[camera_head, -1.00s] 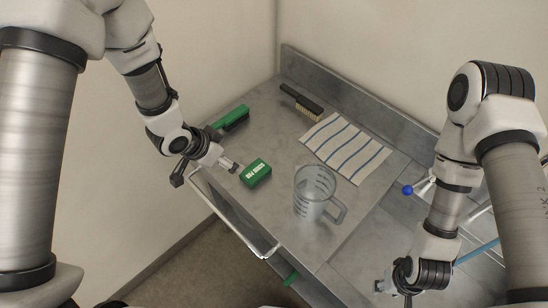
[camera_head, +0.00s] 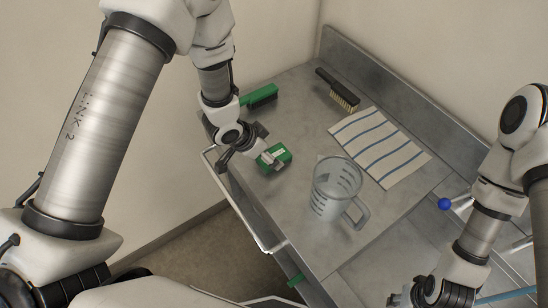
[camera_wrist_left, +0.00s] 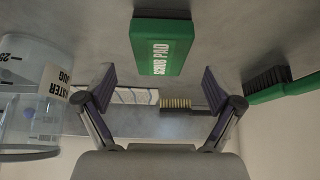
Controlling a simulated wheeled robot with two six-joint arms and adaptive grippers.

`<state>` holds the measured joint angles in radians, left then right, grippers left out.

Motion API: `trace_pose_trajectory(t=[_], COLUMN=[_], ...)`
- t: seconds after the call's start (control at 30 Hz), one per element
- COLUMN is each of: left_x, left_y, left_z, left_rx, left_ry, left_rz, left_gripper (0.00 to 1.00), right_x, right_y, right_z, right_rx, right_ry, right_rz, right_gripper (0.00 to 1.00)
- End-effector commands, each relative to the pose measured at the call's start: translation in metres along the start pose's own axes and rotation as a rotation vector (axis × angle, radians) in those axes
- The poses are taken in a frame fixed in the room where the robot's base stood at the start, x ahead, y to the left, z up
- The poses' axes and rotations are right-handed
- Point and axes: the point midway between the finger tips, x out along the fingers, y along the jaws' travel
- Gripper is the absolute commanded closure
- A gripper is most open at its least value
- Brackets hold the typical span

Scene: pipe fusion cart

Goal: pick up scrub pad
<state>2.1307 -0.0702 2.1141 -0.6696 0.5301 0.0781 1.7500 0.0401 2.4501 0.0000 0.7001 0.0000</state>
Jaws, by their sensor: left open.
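The green scrub pad (camera_head: 281,153) lies on the steel counter near its left edge. In the left wrist view the pad (camera_wrist_left: 160,45) shows its "SCRUB PAD" lettering and sits ahead of the fingers, centred between them. My left gripper (camera_head: 262,157) is at the pad's left side in the head view, its fingertips partly covering it. In the wrist view my left gripper (camera_wrist_left: 158,88) is open, with nothing between its fingers. My right gripper (camera_head: 400,299) is at the bottom edge of the head view, mostly cut off.
A clear measuring jug (camera_head: 335,188) stands right of the pad. A striped cloth (camera_head: 380,147) lies behind it. A green brush (camera_head: 262,96) and a black-handled brush (camera_head: 338,88) lie at the back. A metal rail (camera_head: 238,208) runs along the counter's left edge.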

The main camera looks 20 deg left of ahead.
Motion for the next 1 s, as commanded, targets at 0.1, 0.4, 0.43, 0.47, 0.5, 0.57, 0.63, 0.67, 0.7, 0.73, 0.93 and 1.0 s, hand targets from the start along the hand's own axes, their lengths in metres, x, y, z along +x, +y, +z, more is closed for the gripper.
trace_pose_trajectory(t=[0.1,0.4,0.43,0.47,0.5,0.57,0.63,0.67,0.7,0.73,0.93,1.0], left_x=[0.018,0.042,0.042,0.042,0.042,0.042,0.042,0.042,0.042,0.042,0.042,0.041], left_y=[0.001,0.0,0.0,0.0,0.0,0.0,0.0,0.0,0.0,0.0,0.0,0.0], left_z=[-0.003,-0.001,-0.001,-0.001,-0.001,-0.001,-0.001,-0.001,-0.001,-0.001,-0.001,-0.001], left_rx=[0.001,0.001,0.001,0.001,0.001,0.001,0.001,0.001,0.001,0.001,0.001,0.001], left_ry=[-0.002,0.0,0.0,0.0,0.0,0.0,0.0,0.0,0.0,0.0,0.0,0.0], left_rz=[0.003,0.0,0.0,0.0,0.0,0.0,0.0,0.0,0.0,0.0,0.0,0.0], left_gripper=[0.08,0.08,0.08,0.12,0.26,0.47,0.72,0.72,0.72,0.72,0.72,0.72], right_x=[-0.016,-0.016,-0.016,-0.016,-0.016,-0.016,-0.016,-0.016,-0.016,-0.016,-0.016,-0.015], right_y=[0.0,0.0,0.0,0.0,0.0,0.0,0.0,0.0,0.0,0.0,0.0,0.0], right_z=[0.0,0.0,0.0,0.0,0.0,0.0,0.0,0.0,0.0,0.0,0.0,0.0], right_rx=[0.0,0.0,0.0,0.0,0.0,0.0,0.0,0.0,0.0,0.0,0.0,0.0], right_ry=[0.0,0.0,0.0,0.0,0.0,0.0,0.0,0.0,0.0,0.0,0.0,0.0], right_rz=[0.0,0.0,0.0,0.0,0.0,0.0,0.0,0.0,0.0,0.0,0.0,0.0], right_gripper=[0.6,0.6,0.6,0.6,0.6,0.6,0.6,0.6,0.6,0.6,0.6,0.6])
